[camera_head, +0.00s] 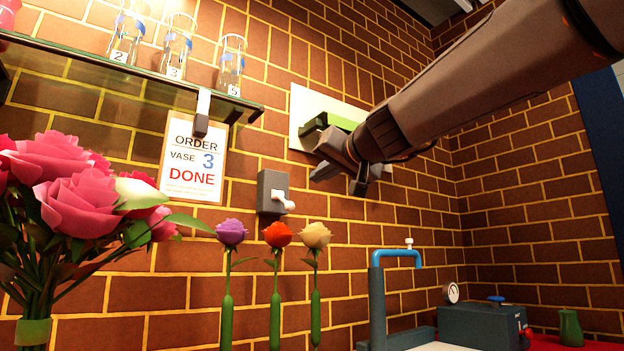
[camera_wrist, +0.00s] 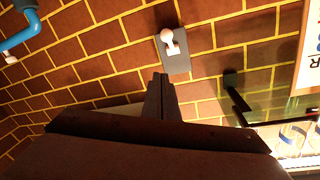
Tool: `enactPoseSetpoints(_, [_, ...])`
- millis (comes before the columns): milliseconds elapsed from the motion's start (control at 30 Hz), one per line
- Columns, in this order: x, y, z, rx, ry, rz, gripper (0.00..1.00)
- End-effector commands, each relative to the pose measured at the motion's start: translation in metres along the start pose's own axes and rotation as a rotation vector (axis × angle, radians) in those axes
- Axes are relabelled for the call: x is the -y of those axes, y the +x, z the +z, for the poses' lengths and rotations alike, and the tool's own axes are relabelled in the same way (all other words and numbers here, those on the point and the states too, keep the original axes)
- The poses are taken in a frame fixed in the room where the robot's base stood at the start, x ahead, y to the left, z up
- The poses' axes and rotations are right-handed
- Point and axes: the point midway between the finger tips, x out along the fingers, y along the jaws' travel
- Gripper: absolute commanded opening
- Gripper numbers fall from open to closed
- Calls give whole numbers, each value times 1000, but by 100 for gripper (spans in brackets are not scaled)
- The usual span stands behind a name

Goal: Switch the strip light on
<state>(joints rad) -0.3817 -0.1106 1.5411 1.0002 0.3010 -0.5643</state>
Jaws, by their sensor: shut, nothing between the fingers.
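The switch (camera_head: 268,190) is a grey box on the brick wall with a white lever (camera_head: 284,203). The lever juts out and appears to tilt downward. In the wrist view, which looks upside down, the switch's grey plate (camera_wrist: 179,64) and white lever (camera_wrist: 169,42) lie just beyond my fingertips. My gripper (camera_head: 325,172) is above and to the right of the switch in the head view. It is shut and empty, apart from the lever. In the wrist view its fingers (camera_wrist: 160,76) are together. The strip light itself is not clearly seen; warm light falls on the wall.
A glass shelf (camera_head: 130,72) with numbered vases and a bracket (camera_head: 202,112) juts out at upper left. An order sheet (camera_head: 192,160) hangs beside the switch. Three flowers (camera_head: 275,235) stand below it. A white panel (camera_head: 310,104) is behind my gripper; a blue tap (camera_head: 395,253) stands lower right.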

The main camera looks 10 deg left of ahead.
Motion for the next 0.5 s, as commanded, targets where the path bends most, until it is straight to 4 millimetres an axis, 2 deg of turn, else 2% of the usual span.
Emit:
enactPoseSetpoints(200, [-3,-15,7,-1,0,0,0])
enactPoseSetpoints(500, [-3,-16,8,0,0,-1,0])
